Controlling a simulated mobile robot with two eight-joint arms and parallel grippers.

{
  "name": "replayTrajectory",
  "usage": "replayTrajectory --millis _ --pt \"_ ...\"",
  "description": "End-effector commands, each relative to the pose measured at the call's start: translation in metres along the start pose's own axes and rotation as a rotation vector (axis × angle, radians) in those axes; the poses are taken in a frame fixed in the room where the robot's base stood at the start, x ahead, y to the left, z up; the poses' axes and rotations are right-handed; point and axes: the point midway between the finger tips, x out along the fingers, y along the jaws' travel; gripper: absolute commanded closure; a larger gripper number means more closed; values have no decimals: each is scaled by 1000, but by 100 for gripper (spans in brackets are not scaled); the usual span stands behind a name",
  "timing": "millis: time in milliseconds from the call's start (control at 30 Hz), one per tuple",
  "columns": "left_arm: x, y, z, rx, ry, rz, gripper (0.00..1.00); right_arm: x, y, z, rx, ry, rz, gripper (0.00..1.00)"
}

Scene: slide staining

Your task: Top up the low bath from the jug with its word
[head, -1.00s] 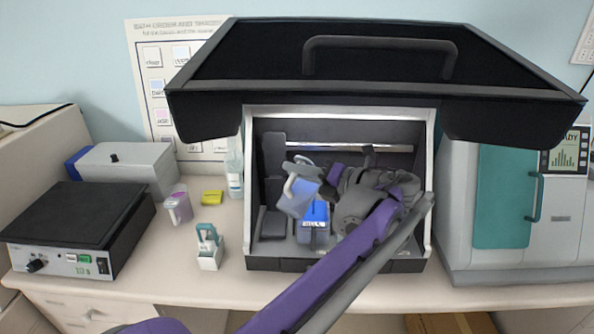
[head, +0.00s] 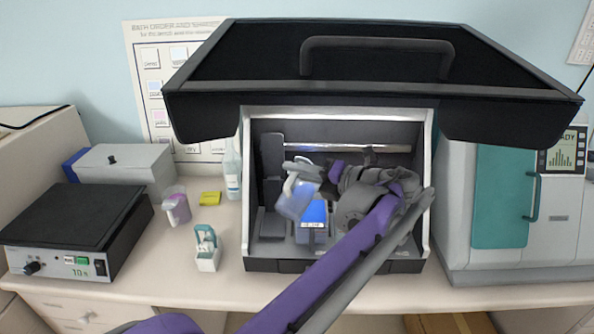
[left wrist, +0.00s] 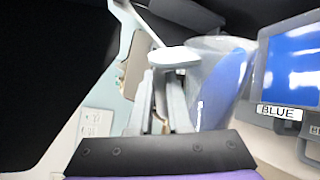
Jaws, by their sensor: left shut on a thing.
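A clear jug (head: 294,200) with blue liquid is held tilted inside the open hood. My left gripper (head: 308,168) is shut on its handle; the left wrist view shows the fingers (left wrist: 162,98) at the white handle (left wrist: 174,57) and the jug body (left wrist: 226,78) to their right. Just right of and below the jug stands a bath (head: 313,215) with bright blue contents. In the left wrist view that bath (left wrist: 296,70) carries a label reading BLUE (left wrist: 280,112). The jug's lip and any stream are not clear. My right gripper is not in view.
The hood (head: 430,180) has side walls and a raised black lid (head: 370,65) above my arm.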

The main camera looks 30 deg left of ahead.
Motion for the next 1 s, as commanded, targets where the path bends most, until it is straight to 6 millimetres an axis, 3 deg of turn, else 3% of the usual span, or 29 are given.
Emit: replayTrajectory --millis 1000 --pt "1 -6 6 104 20 1 100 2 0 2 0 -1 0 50"
